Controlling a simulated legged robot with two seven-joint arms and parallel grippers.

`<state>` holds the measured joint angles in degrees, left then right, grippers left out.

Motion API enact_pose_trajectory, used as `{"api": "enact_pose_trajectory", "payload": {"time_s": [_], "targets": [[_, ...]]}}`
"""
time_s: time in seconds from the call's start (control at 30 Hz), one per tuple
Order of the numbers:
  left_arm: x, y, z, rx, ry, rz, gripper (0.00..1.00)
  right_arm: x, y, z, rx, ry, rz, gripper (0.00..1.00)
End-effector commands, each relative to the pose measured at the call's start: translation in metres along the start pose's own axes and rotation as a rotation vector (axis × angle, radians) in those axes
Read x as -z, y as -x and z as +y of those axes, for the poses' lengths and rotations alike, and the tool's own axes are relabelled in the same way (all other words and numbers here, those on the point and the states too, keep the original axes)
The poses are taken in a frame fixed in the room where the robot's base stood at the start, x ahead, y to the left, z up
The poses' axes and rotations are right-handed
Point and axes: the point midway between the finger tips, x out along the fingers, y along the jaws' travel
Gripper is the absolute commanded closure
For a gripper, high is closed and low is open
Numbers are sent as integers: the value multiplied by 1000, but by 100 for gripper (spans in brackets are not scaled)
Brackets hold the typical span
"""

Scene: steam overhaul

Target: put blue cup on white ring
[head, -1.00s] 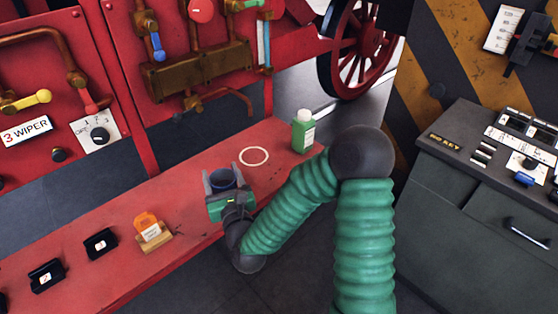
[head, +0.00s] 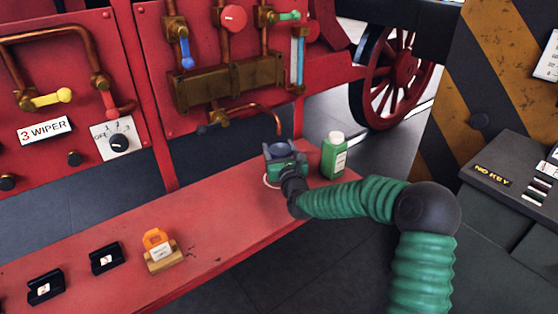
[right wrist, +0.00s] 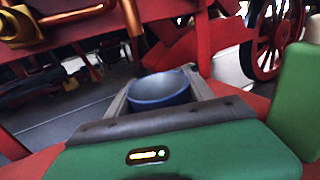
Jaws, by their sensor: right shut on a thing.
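The blue cup (head: 280,150) is held upright between the fingers of my right gripper (head: 284,154). In the right wrist view the cup (right wrist: 162,90) shows its open rim between the two fingers. The white ring (head: 268,181) lies on the red bench, mostly hidden behind the cup and gripper; only its left edge shows. The cup is over or just behind the ring; I cannot tell whether it touches the bench. My left gripper is not in view.
A green bottle (head: 334,156) stands close to the right of the cup. An orange item on a wooden block (head: 160,252) and black holders (head: 106,258) sit on the red bench (head: 215,222) at left. A copper pipe (head: 262,117) hangs behind the cup.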

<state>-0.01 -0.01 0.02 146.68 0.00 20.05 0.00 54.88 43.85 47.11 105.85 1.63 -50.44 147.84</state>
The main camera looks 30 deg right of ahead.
Motion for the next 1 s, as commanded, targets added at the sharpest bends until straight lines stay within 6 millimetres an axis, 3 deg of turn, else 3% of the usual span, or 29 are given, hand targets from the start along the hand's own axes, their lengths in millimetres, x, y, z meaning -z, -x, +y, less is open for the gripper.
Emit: {"api": "enact_pose_trajectory", "payload": {"time_s": [0.1,0.2,0.5,0.53,0.7,1.0], "targets": [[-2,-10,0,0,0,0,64,25,-2,2,-2,1,3,89],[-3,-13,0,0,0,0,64,36,-2,2,-1,1,-1,89],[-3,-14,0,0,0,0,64,38,-1,0,0,-2,-1,89],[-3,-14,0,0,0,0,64,39,-1,0,0,-2,0,38],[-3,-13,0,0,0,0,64,38,-1,0,0,-1,0,17],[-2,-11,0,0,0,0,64,34,-1,0,0,-1,-1,17]]}}
